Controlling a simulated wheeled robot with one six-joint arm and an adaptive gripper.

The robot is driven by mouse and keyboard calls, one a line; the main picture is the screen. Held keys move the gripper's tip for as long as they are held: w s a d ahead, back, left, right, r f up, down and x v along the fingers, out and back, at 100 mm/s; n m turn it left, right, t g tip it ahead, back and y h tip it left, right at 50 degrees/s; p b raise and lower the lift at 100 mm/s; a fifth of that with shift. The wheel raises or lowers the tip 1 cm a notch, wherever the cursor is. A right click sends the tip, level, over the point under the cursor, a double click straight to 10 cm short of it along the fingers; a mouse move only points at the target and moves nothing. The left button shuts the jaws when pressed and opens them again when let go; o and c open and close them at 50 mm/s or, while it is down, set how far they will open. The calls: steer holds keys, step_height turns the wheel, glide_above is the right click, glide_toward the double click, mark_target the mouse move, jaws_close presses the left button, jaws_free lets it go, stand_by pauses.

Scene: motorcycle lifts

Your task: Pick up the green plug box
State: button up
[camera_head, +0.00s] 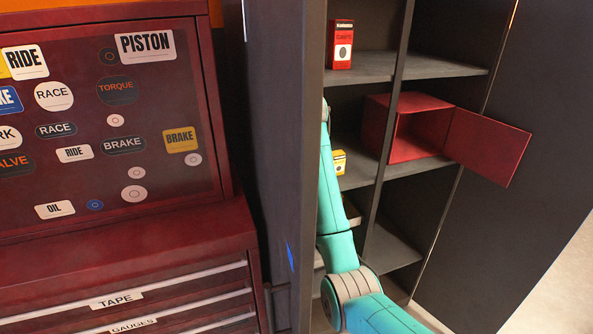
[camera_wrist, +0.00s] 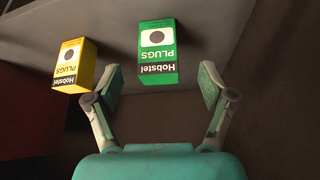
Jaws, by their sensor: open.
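The green plug box (camera_wrist: 157,50) is in the upper middle of the wrist view, on a dark grey shelf (camera_wrist: 213,25). It carries a white label with a dark dot and appears upside down there. My gripper (camera_wrist: 159,90) is open and empty, its two fingers pointing toward the box. The box lies ahead of the fingertips, between their lines, and no contact shows. In the head view my arm crosses the shelf unit, and the green box and gripper are not visible there.
A yellow plug box (camera_wrist: 72,65) is close left of the green one; it shows in the head view (camera_head: 339,162) too. A red box (camera_head: 341,45) stands on the upper shelf. An open red cabinet (camera_head: 428,101) with its door out sits right. A red tool chest (camera_head: 110,245) is left.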

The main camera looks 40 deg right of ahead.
steer(key=shift+x, duration=3.75)
steer(key=shift+s, duration=0.1)
steer(key=c, duration=1.3)
steer(key=shift+c, duration=0.6)
steer(key=shift+r, duration=0.1)
